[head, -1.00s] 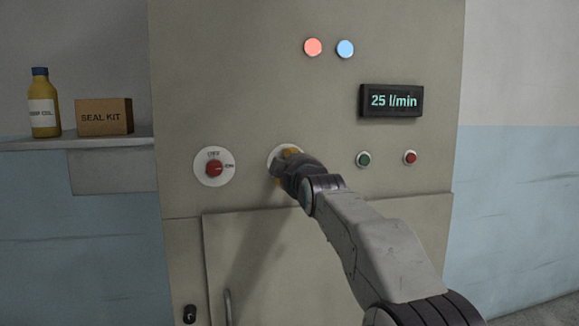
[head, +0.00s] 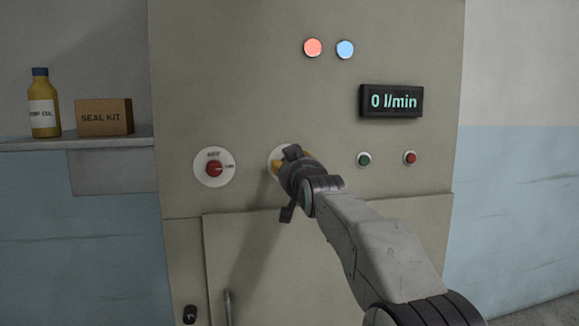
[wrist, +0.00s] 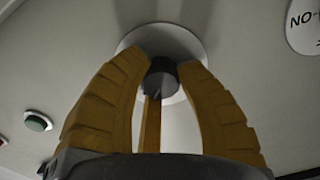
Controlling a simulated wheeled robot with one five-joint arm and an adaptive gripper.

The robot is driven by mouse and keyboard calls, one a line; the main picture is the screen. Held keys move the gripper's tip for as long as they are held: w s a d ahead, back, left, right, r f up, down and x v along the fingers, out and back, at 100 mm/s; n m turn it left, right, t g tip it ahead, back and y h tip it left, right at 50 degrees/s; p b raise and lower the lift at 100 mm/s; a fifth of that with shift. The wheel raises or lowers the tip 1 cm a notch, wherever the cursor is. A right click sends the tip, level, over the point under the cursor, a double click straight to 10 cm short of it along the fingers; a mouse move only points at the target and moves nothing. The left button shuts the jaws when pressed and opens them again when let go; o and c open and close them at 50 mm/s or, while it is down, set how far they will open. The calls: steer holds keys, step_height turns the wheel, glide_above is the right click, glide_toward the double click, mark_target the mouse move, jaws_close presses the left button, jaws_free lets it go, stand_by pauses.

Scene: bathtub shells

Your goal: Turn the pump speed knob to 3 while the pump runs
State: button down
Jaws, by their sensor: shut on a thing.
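The pump speed knob is a dark round knob (wrist: 159,84) on a white round plate (wrist: 165,38) in the wrist view. My gripper (wrist: 160,68) has its yellow fingers closed around the knob's sides. In the head view my gripper (head: 281,165) is at the plate (head: 273,154) and hides the knob and most of the plate. Its scale and the number it points at cannot be read. The display (head: 394,101) reads 0 l/min.
A red knob (head: 214,169) on a labelled white plate is left of my gripper. A green button (head: 364,159) and a red button (head: 410,157) are to the right. Red (head: 313,47) and blue (head: 345,49) lamps glow above. A shelf (head: 80,145) holds a bottle and a box.

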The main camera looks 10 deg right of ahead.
steer(key=m, duration=0.7)
steer(key=shift+f, duration=0.25)
steer(key=m, duration=0.3)
steer(key=shift+a+m, duration=0.1)
steer(key=shift+m, duration=0.3)
steer(key=shift+r+m, duration=0.15)
steer(key=shift+m, duration=1.45)
steer(key=shift+r+m, duration=0.1)
steer(key=shift+m, duration=0.2)
steer(key=c, duration=0.8)
jaws_free()
steer(key=shift+s, duration=5.95)
